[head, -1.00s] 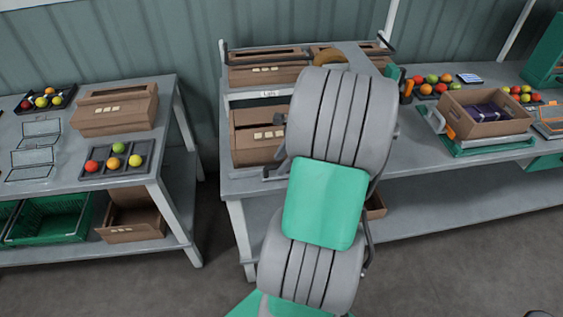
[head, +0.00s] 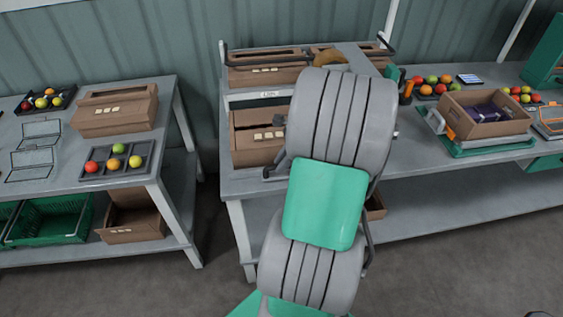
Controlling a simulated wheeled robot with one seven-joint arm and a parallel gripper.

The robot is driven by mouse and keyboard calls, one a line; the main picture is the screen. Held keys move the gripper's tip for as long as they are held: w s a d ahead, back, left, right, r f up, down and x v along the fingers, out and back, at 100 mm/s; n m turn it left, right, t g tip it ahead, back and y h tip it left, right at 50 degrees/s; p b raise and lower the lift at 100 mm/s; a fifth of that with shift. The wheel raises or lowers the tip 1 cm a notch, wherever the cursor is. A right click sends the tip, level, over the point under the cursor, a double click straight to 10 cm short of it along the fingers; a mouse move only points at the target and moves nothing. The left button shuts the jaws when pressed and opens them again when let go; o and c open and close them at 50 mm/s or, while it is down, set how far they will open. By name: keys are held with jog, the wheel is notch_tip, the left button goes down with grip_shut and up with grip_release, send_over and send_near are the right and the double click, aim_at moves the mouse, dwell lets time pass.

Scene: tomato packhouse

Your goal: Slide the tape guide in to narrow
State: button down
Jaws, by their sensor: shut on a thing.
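I cannot pick out the tape guide for certain. My grey and green arm stands across the middle of the head view and covers part of the central bench. My gripper is hidden behind the arm, so neither its fingers nor what they touch can be seen. A tan curved piece (head: 333,62), perhaps a roll of tape, shows just above the top of the arm, partly hidden. An upright tool with orange and dark parts (head: 407,91) stands just right of the arm.
Cardboard boxes (head: 256,150) stand on the central bench (head: 240,186) and the shelf above it. An open carton (head: 486,127) sits at the right. Tomatoes in a dark tray (head: 146,166) and a closed box (head: 100,124) are on the left table. Floor shows between the tables.

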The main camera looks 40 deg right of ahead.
jog(key=shift+w+r, duration=0.1)
dwell(0.8)
jog(key=shift+w+d+p, duration=0.5)
jog(key=shift+w+p, duration=0.1)
jog(key=shift+w, duration=0.1)
jog(key=shift+w+d+p, duration=0.5)
jog(key=shift+w+p, duration=0.05)
jog(key=shift+w, duration=0.1)
jog(key=c, duration=1.4)
grip_release()
jog(key=shift+o, duration=0.2)
jog(key=v, duration=0.7)
jog(key=shift+r, duration=0.35)
jog(key=shift+d, duration=0.1)
